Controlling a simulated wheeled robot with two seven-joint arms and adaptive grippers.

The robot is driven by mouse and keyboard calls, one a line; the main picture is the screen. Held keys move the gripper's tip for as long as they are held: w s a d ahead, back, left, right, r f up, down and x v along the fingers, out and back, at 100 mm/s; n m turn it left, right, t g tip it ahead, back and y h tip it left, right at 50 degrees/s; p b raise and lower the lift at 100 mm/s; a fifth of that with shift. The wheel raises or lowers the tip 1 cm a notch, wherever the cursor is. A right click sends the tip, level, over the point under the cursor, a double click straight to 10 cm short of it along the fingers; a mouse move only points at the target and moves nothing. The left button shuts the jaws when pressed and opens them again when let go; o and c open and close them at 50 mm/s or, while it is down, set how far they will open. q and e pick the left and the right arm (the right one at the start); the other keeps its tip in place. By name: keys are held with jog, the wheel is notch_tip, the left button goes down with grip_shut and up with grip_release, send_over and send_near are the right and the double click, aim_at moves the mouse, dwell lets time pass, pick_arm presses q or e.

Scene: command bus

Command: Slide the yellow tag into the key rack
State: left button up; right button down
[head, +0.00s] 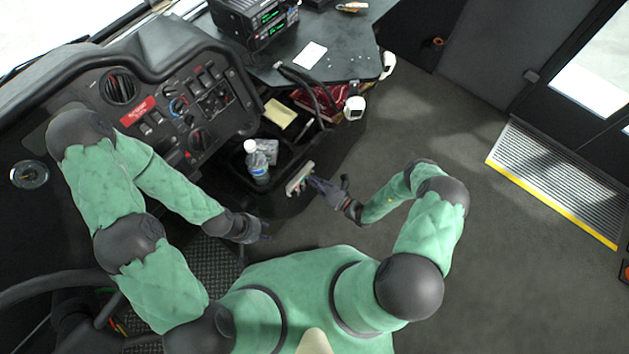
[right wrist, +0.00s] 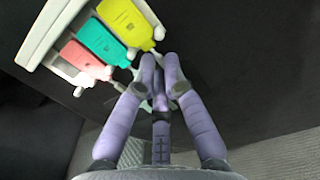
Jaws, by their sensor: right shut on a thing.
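The pale key rack (head: 299,180) stands on the dark console side in the head view and crosses the upper left of the right wrist view (right wrist: 42,45). A red tag (right wrist: 84,58), a green tag (right wrist: 105,40) and the yellow tag (right wrist: 126,20) lie side by side along it. The yellow tag is at the right end; its seating in the rack is cut off by the picture edge. My right gripper (right wrist: 159,62) is shut at the yellow tag's near end. My left gripper (head: 264,232) is away from the rack, and its finger opening is unclear.
A water bottle (head: 257,162) stands in the console tray just left of the rack. A yellow notepad (head: 279,115), a red packet (head: 322,97) and a radio unit (head: 255,20) are behind. The dashboard (head: 150,95) fills the left; the floor (head: 440,130) at right is clear.

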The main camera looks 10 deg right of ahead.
jog(key=shift+f, duration=0.1)
dwell(0.3)
jog(key=c, duration=1.2)
grip_release()
jog(key=shift+c, duration=0.2)
jog(key=shift+v, duration=1.45)
jog(key=v, duration=0.7)
jog(key=shift+a, duration=0.15)
